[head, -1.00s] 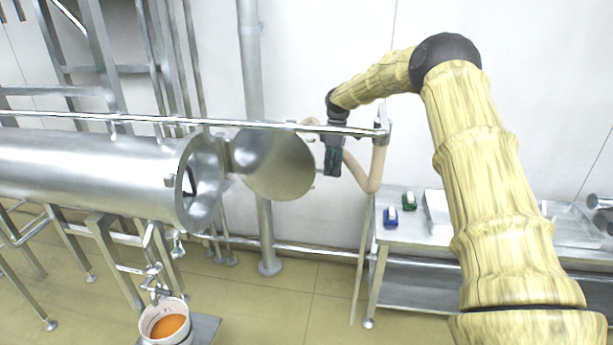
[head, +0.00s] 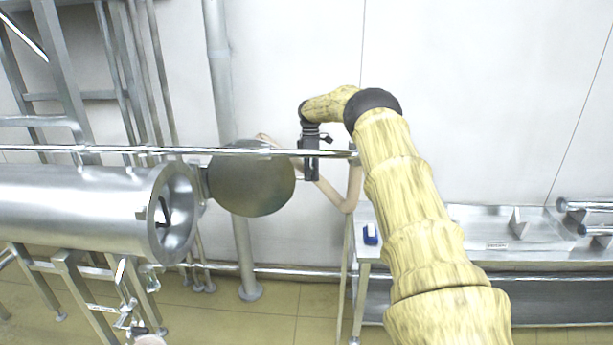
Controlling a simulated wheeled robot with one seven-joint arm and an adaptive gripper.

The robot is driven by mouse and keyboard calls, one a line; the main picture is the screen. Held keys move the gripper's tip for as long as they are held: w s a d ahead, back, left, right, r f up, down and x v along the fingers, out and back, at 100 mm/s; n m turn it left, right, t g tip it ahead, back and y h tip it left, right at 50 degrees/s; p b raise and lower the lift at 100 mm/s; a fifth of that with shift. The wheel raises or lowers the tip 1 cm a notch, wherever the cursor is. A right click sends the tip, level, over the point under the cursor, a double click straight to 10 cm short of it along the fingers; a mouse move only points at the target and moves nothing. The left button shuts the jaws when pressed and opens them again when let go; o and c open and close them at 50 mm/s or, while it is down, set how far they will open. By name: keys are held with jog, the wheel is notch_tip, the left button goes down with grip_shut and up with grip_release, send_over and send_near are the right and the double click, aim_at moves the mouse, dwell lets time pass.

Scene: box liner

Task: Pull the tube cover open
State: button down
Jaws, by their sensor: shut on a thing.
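The metal tube (head: 80,208) lies level on a stand at the left, and its end opening faces right. The round tube cover (head: 252,182) is swung out beside the opening, clear of it, with a hinge bracket between them. My gripper (head: 311,177) points down at the cover's right edge, behind the horizontal rail. It is shut, seemingly on the cover's edge or handle; the exact contact is too small to make out.
A horizontal rail (head: 110,150) crosses in front of the cover and gripper. A vertical pipe (head: 218,80) stands behind. At the right is a metal table (head: 480,220) with a blue object (head: 370,234). A beige hose (head: 335,197) hangs by the gripper.

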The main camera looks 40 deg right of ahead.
jog(key=shift+a, duration=0.1)
jog(key=c, duration=1.3)
grip_release()
jog(key=shift+w, duration=0.1)
jog(key=shift+a, duration=0.1)
jog(key=shift+r, duration=0.15)
jog(key=shift+r, duration=0.15)
notch_tip(320, 180, up, 11)
jog(key=w+d, duration=0.1)
jog(key=shift+w+d, duration=0.35)
jog(key=shift+w, duration=0.05)
jog(key=shift+a+r, duration=0.2)
